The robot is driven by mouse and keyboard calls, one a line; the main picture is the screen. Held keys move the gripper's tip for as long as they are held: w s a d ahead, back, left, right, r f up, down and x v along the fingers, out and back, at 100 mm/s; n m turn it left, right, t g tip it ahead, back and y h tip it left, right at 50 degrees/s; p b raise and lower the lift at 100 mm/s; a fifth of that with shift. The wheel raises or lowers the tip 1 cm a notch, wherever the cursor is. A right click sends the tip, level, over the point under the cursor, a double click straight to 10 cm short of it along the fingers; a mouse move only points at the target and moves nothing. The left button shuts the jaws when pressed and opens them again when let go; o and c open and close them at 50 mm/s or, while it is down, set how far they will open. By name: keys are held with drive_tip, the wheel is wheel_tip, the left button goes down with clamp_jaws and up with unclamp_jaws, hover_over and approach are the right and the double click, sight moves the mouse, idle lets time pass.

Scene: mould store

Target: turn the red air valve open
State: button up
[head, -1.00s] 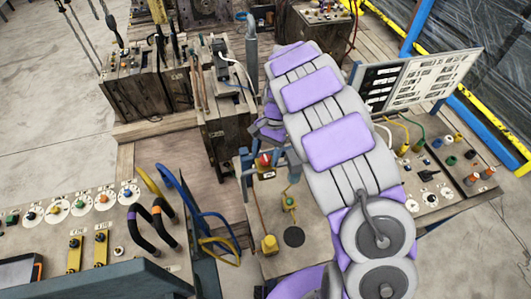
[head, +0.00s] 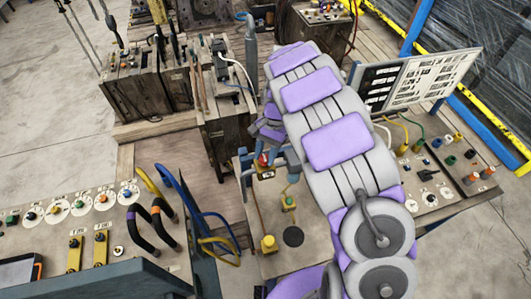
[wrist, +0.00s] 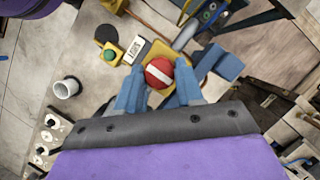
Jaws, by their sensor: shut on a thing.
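The red air valve (wrist: 158,72) is a round red knob with a white bar across it, on a yellow base, in the wrist view. My gripper (wrist: 158,84) has its two blue-grey fingers on either side of the knob and is shut on it. In the head view the red knob (head: 263,160) shows small between the blue fingers, at the back of a beige panel (head: 268,215). My arm hides part of that panel.
A yellow block with a green button (wrist: 110,55) is beside the valve, and a white cup-like fitting (wrist: 66,87) stands farther left. In the head view, a control bench (head: 70,232) with blue and yellow hoses (head: 195,210) is at left. A sloped white board (head: 425,78) stands at right.

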drive_tip(key=shift+a+n, duration=0.1)
drive_tip(key=shift+n, duration=0.2)
drive_tip(key=n+h, duration=0.1)
drive_tip(key=n, duration=0.3)
drive_tip(key=shift+w+a+h+b, duration=0.1)
drive_tip(key=shift+a+h+b, duration=0.05)
drive_tip(key=shift+h+b, duration=0.25)
drive_tip(key=n+h, duration=0.1)
drive_tip(key=n, duration=0.4)
drive_tip(key=shift+a+r+h, duration=0.1)
drive_tip(key=shift+h, duration=0.3)
drive_tip(key=n+h, duration=0.1)
drive_tip(key=n, duration=0.3)
drive_tip(key=shift+a+t, duration=0.15)
drive_tip(key=shift+t, duration=0.15)
drive_tip(key=shift+s+n+t+h+p, duration=0.1)
drive_tip(key=shift+n+t+h+p, duration=0.25)
drive_tip(key=shift+n, duration=0.7)
drive_tip(key=shift+s+n+t+h+p, duration=0.1)
drive_tip(key=shift+n+t+h+p, duration=0.2)
drive_tip(key=shift+n, duration=0.75)
drive_tip(key=o, duration=1)
